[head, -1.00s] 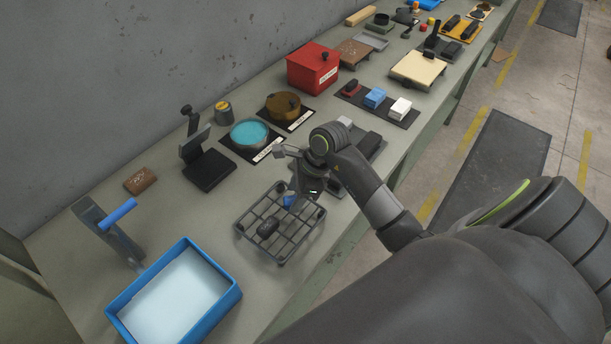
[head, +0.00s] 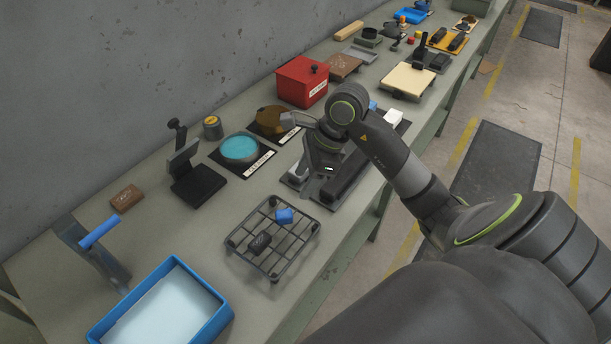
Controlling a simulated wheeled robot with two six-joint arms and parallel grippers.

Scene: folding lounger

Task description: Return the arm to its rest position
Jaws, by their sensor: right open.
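My right arm comes in from the right and reaches over the bench. Its gripper (head: 314,180) points down, above the bench just behind the wire rack. It is open, and I see nothing held in it. The fingertips are hard to make out against the dark items below. The dark wire rack (head: 254,229) stands on the bench with a small blue piece (head: 284,215) and a dark rounded piece (head: 260,243) on it. The gripper is apart from both pieces. My left gripper is not in view.
A blue tray (head: 214,322) with pale contents is at the front left. A teal round dish (head: 240,148), a black stand (head: 197,185), a brown block (head: 126,197) and a red box (head: 302,83) stand along the bench. My arm partly hides the dark items under it.

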